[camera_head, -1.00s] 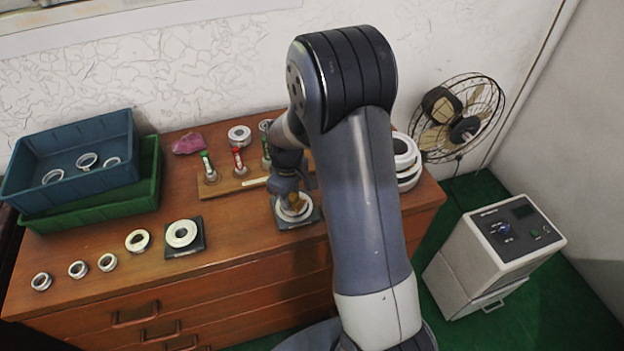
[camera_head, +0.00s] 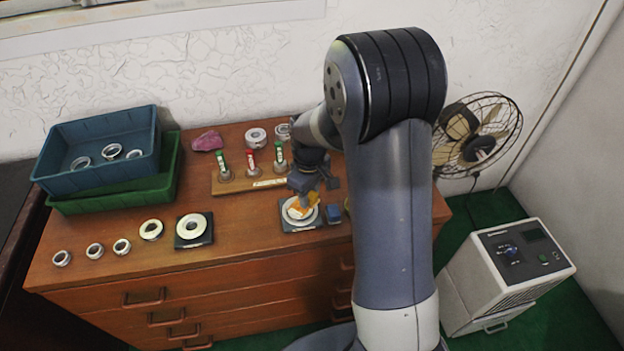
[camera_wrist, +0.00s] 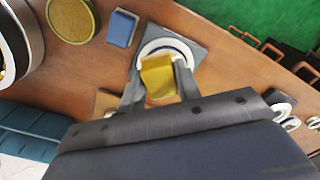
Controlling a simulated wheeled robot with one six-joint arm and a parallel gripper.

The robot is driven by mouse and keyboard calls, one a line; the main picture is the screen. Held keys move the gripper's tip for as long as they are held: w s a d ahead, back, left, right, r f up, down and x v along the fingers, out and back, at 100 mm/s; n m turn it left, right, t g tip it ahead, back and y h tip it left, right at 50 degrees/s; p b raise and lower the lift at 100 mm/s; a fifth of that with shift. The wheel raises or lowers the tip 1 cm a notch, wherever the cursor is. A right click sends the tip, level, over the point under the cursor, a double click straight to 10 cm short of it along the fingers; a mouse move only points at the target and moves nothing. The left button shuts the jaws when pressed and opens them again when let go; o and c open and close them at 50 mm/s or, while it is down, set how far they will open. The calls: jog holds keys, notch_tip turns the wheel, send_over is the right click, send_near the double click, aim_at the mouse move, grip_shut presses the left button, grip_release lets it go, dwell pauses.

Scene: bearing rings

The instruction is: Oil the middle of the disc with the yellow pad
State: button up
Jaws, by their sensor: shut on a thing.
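The yellow pad (camera_wrist: 158,78) is between the fingers of my gripper (camera_wrist: 160,84), which is shut on it. In the head view the pad (camera_head: 301,209) shows tilted, over the disc. The disc (camera_head: 313,219) is a pale ring on a dark square plate on the wooden cabinet top. In the wrist view the disc (camera_wrist: 188,52) lies just beyond the pad, which hides its middle. I cannot tell whether the pad touches it. My gripper (camera_head: 305,198) is above the disc in the head view.
A blue block (camera_head: 334,213) lies right beside the disc's plate. A rack (camera_head: 232,186) with several capped tubes stands behind. A second ring on a plate (camera_head: 193,227) and several small rings are to the left, near stacked crates (camera_head: 98,172). A fan (camera_head: 478,140) stands at right.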

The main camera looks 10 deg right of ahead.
jog(key=shift+r+p, duration=0.75)
jog(key=shift+r, duration=0.6)
